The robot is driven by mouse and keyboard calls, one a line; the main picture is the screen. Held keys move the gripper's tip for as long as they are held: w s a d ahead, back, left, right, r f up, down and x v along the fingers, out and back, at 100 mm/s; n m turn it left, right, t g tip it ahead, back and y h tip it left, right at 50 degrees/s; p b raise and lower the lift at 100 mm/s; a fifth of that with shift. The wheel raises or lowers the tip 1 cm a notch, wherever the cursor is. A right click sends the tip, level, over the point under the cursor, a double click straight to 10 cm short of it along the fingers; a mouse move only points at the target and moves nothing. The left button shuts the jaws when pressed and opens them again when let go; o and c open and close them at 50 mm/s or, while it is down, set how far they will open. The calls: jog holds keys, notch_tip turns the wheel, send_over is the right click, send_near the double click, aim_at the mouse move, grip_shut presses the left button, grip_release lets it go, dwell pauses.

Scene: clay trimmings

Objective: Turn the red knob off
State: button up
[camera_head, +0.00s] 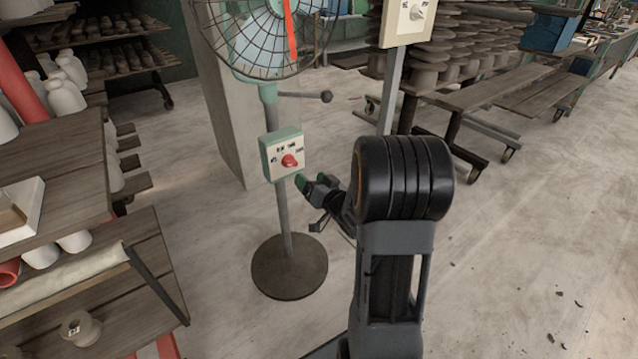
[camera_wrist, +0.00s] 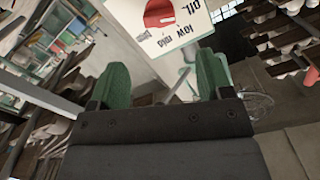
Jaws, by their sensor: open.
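The red knob (camera_head: 289,161) sits on a pale control box (camera_head: 282,154) with a green edge, on the pole of a standing fan (camera_head: 265,38). In the wrist view the red knob (camera_wrist: 159,13) shows at the top, on the white panel (camera_wrist: 190,30) with printed labels, among them "mid" and "low". My gripper (camera_head: 309,182) is just below and right of the box in the head view. Its two green fingertips (camera_wrist: 158,84) are apart with nothing between them, short of the panel. Which label the knob points to is unclear.
The fan's round base (camera_head: 290,266) stands on the floor. A second white switch box (camera_head: 408,22) is on a post at upper right. Wooden shelves (camera_head: 60,150) with pots stand at left, and a rack of stacked boards (camera_head: 450,60) behind.

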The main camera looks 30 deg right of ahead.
jog(key=shift+s+d, duration=0.15)
jog(key=shift+s, duration=1.6)
jog(key=s+a+r+g+h+p, duration=0.1)
jog(key=a+r+g+h+p, duration=0.15)
jog(key=r+p, duration=0.75)
jog(key=s+a+r+g+h+p, duration=0.15)
jog(key=r+g+p, duration=0.25)
jog(key=r+p, duration=0.55)
jog(key=s+a+r+n+g+y+p, duration=0.1)
jog(key=s+a+r+g+p, duration=0.2)
jog(key=s+a+r+p, duration=0.2)
jog(key=s+a+r+n+g+p, duration=0.2)
jog(key=s+a+r+g+p, duration=0.2)
jog(key=s+r+p, duration=0.4)
notch_tip(320, 180, up, 2)
jog(key=shift+s+a+r+y, duration=0.2)
jog(key=shift+s+a+y, duration=0.2)
jog(key=shift+s, duration=0.2)
jog(key=shift+g, duration=0.25)
